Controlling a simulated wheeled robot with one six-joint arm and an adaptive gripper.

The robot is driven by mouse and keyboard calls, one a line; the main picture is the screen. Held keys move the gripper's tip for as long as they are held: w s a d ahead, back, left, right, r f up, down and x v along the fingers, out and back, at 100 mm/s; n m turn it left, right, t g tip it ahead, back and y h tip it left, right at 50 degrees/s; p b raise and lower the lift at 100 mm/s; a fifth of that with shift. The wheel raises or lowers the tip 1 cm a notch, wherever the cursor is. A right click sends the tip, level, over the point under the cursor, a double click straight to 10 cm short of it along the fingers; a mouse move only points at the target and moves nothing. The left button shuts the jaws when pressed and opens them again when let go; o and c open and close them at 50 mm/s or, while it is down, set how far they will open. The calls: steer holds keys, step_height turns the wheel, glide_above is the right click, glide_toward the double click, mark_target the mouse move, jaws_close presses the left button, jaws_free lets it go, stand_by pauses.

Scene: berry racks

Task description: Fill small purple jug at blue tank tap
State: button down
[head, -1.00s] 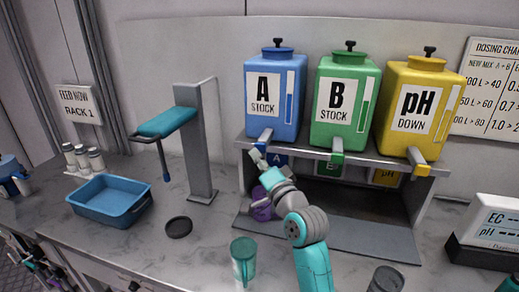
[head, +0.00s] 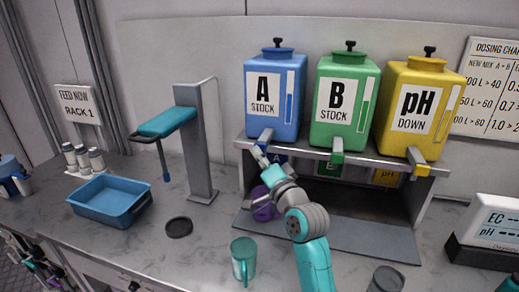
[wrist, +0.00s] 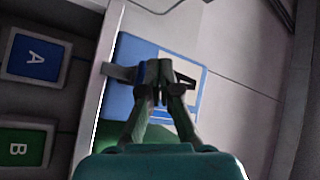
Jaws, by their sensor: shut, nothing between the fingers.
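The blue tank (head: 275,113), marked A STOCK, stands at the left of the shelf, with its blue tap (head: 265,136) at the front edge. The small purple jug (head: 261,210) stands below this tap on the grey base, partly hidden by my arm. My gripper (head: 257,150) is shut and empty, just below and in front of the blue tap. In the wrist view, my closed fingertips (wrist: 160,68) lie in front of the blue tank (wrist: 131,48) and overlap the tap area. I cannot tell whether they touch the tap.
A green tank (head: 345,110) and a yellow tank (head: 430,85) stand to the right on the same shelf. A teal cup (head: 243,262), a dark disc (head: 179,227) and a blue tray (head: 110,203) are on the counter. A grey post (head: 196,150) stands left of the shelf.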

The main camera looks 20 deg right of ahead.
steer(key=shift+w+d, duration=0.25)
steer(key=shift+w, duration=0.1)
stand_by(0.5)
stand_by(1.9)
steer(key=shift+s+a, duration=0.6)
steer(key=shift+s, duration=0.2)
steer(key=s+a, duration=0.1)
steer(key=s, duration=0.1)
steer(key=s+a, duration=0.2)
stand_by(0.4)
stand_by(0.3)
